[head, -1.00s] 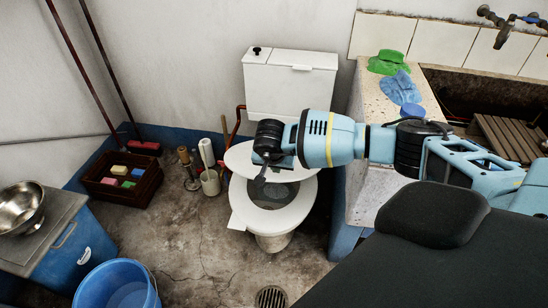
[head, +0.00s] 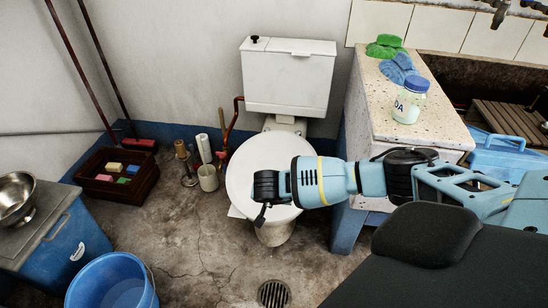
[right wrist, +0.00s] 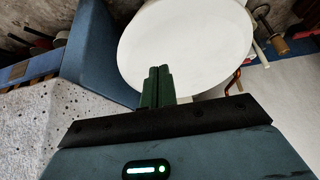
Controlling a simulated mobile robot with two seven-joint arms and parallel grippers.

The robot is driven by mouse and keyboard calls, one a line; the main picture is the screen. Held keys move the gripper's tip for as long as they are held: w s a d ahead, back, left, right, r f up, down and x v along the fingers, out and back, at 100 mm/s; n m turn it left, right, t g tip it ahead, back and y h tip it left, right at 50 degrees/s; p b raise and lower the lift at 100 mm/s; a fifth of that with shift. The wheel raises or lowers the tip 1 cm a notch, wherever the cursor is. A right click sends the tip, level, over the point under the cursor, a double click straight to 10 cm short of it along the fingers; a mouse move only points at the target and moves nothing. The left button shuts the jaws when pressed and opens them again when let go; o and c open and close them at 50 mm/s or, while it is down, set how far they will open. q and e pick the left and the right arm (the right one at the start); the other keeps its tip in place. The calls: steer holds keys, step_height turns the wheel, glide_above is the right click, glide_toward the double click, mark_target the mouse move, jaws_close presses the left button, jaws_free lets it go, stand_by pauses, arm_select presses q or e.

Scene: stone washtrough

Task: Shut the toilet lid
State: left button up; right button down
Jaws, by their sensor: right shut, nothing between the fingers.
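The white toilet (head: 289,82) stands against the back wall in the head view. Its round lid (head: 268,152) lies down flat over the bowl, and the bowl opening is hidden. My right gripper (head: 262,216) is over the front part of the lid, shut and empty. In the right wrist view its closed green fingers (right wrist: 158,84) overlap the edge of the white lid (right wrist: 190,45). I cannot tell whether they touch it. My left gripper is not in view.
A speckled stone counter (head: 385,115) with a labelled jar (head: 409,101) stands to the right. A brush holder (head: 208,178) and a wooden crate (head: 118,177) are left of the toilet. A blue bucket (head: 112,282) and floor drain (head: 273,293) are in front.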

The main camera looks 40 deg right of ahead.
steer(key=shift+f, duration=0.1)
stand_by(0.4)
step_height(320, 180, up, 4)
steer(key=p, duration=0.4)
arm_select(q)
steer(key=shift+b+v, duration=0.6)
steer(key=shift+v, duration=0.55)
arm_select(e)
steer(key=s+a+f, duration=0.4)
steer(key=s+a, duration=0.2)
steer(key=a, duration=0.1)
steer(key=shift+a, duration=0.15)
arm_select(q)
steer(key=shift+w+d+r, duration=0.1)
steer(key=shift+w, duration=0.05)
arm_select(e)
steer(key=shift+s, duration=0.1)
